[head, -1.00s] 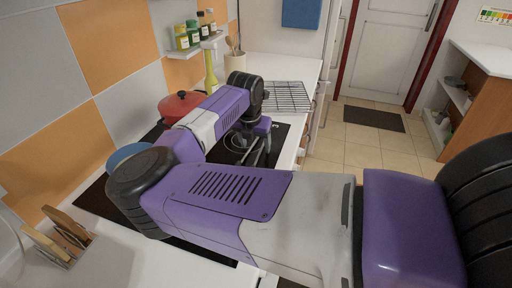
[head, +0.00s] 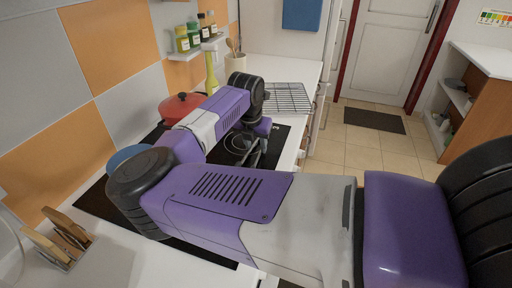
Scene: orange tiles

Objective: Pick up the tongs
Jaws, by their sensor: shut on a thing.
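My gripper (head: 255,152) is at the far end of my arm, low over the black cooktop (head: 278,139), pointing down. Its fingers are close together, shut on a thin thing that I take to be the tongs. The tongs are too small and too covered by the fingers and my arm to make out clearly. I cannot tell whether they still touch the cooktop.
A red lidded pot (head: 181,106) and a blue pot (head: 128,156) stand left of my arm. A wire rack (head: 288,97) lies beyond the gripper. A yellow bottle (head: 211,75) and a utensil holder (head: 236,66) stand by the wall. Wooden boards (head: 66,236) stand at near left.

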